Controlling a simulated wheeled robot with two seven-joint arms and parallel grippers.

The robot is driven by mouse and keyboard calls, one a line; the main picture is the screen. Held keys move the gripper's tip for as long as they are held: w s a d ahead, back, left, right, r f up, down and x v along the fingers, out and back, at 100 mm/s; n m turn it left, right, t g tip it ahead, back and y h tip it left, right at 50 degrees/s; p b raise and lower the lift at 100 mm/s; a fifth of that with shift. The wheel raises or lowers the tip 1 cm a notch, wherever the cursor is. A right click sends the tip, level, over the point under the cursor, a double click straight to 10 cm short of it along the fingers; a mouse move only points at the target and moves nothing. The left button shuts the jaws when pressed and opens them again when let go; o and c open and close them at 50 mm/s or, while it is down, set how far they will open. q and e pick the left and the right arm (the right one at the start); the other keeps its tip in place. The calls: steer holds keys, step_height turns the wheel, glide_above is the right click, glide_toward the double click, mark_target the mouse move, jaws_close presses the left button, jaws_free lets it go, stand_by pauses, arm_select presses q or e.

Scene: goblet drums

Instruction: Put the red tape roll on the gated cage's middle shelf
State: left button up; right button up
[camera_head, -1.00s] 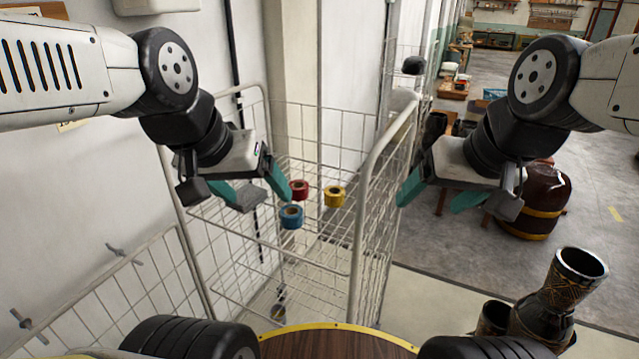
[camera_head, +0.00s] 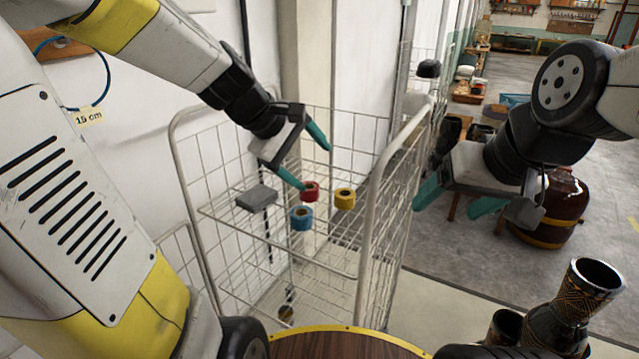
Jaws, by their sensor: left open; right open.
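The red tape roll (camera_head: 310,192) lies on an upper wire shelf of the cage (camera_head: 374,205), between a blue tape roll (camera_head: 301,218) in front of it and a yellow tape roll (camera_head: 345,199) to its right. My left gripper (camera_head: 316,164) is open over the cage. Its lower fingertip appears just above and left of the red roll; I cannot tell whether they touch. My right gripper (camera_head: 449,201) is open and empty, to the right of the cage's side frame. Lower down in the cage, a small dark and yellow item (camera_head: 286,312) shows behind the wires.
A grey block (camera_head: 257,197) sits at the cage's left, on the shelf level. The cage's side frames rise on both sides. A wooden drum top (camera_head: 345,345) is at the front. Dark goblet drums (camera_head: 562,310) stand at the right, with a brown barrel-like drum (camera_head: 556,205) behind.

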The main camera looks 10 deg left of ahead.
arm_select(q)
steer(key=w+a+f+n, duration=0.3)
steer(key=w+f+n, duration=0.4)
steer(key=w+n, duration=0.4)
steer(key=n+t, duration=0.2)
steer(key=n, duration=0.5)
glide_toward(309, 186)
steer(key=x, duration=0.3)
steer(key=shift+w, duration=0.2)
steer(key=x, duration=0.7)
steer(key=shift+d+f, duration=0.15)
steer(key=shift+f, duration=0.15)
steer(key=c, duration=1.5)
